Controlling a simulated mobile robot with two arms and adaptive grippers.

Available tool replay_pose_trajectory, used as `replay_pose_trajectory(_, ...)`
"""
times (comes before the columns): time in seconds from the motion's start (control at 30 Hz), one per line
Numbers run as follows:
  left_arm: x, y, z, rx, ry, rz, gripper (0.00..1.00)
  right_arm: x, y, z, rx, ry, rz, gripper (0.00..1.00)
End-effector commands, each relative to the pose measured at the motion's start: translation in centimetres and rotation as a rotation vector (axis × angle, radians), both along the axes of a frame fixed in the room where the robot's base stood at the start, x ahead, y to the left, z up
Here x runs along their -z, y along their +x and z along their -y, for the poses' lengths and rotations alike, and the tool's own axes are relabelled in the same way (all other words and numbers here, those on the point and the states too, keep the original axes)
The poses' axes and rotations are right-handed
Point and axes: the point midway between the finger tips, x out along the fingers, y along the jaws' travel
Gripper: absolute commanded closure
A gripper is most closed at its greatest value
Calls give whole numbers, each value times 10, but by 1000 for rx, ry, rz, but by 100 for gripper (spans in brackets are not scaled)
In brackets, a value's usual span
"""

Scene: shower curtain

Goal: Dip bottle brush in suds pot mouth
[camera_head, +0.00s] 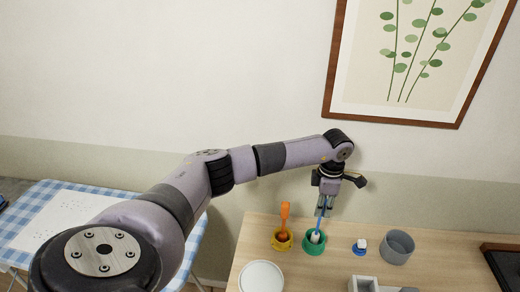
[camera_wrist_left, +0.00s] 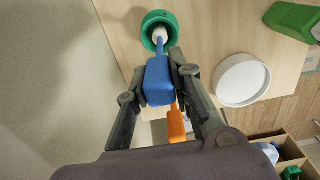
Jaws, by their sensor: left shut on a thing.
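The bottle brush has a blue handle (camera_wrist_left: 158,80) and a white head (camera_wrist_left: 160,36). My left gripper (camera_head: 325,205) is shut on the blue handle and points down over the table. The green round pot (camera_head: 314,248) stands below it, and its rim shows in the left wrist view (camera_wrist_left: 148,24). The white head is at the green pot's mouth, with its tip inside the rim; how deep it sits cannot be told. A second brush with an orange handle (camera_head: 285,215) stands in a yellow pot (camera_head: 282,240) just left of the green pot. My right gripper is out of view.
A grey round container (camera_head: 397,247) and a small blue-and-white item (camera_head: 360,246) stand right of the green pot. A white round dish (camera_head: 261,277) lies in front on the wooden table (camera_head: 440,255). A dark tray (camera_head: 505,265) is at far right. The wall is close behind.

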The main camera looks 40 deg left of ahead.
Motion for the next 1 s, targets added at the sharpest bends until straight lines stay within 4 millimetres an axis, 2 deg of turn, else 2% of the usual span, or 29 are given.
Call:
replay_pose_trajectory(0.27,-5,0,0,0,0,1,100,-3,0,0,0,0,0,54)
replay_pose_trajectory(1.0,-55,0,0,0,-1,-1,100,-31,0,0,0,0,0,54)
